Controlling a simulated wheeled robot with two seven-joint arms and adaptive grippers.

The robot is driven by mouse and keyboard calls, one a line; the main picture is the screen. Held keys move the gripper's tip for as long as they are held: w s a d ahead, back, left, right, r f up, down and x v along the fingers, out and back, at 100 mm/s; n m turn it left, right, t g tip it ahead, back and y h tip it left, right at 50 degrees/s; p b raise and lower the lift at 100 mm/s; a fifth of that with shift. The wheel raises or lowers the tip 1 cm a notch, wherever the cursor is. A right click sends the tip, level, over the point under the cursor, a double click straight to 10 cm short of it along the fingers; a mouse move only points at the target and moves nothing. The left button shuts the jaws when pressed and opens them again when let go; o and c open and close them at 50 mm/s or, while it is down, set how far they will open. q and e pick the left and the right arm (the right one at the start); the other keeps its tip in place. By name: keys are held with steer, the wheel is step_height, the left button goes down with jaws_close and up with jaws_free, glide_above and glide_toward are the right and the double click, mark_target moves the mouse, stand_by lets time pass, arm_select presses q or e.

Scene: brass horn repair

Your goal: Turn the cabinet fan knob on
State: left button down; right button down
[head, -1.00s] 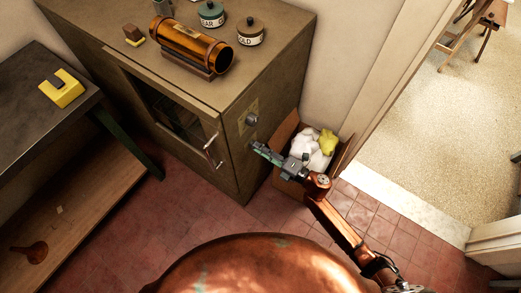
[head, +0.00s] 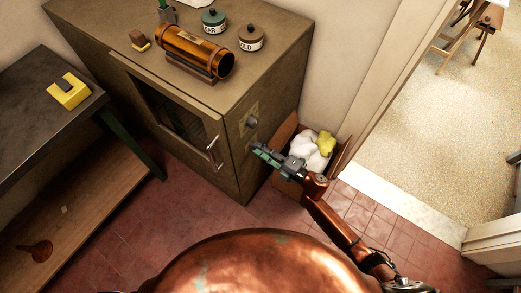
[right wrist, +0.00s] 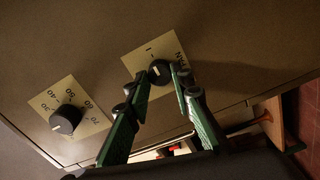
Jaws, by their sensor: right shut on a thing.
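The fan knob (right wrist: 160,73) is a small dark round knob with a pale mark, on a cream label plate (right wrist: 140,57) on the cabinet's side. In the right wrist view, the two green fingers of my right gripper (right wrist: 161,82) are shut on it, one on each side. In the head view, my right gripper (head: 257,149) is at the side of the cabinet (head: 236,165) and hides the fan knob. A second dark knob, the temperature dial (right wrist: 65,120), sits on its own numbered plate to the left. My left gripper is out of view.
The cabinet door handle (head: 212,150) stands near my right gripper. A box (head: 338,158) with white and yellow cloths is beside the cabinet. A dark bench (head: 40,115) is at left.

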steer(key=c, duration=1.7)
jaws_free()
steer(key=shift+d, duration=0.1)
steer(key=v, duration=1.2)
steer(key=shift+f, duration=0.1)
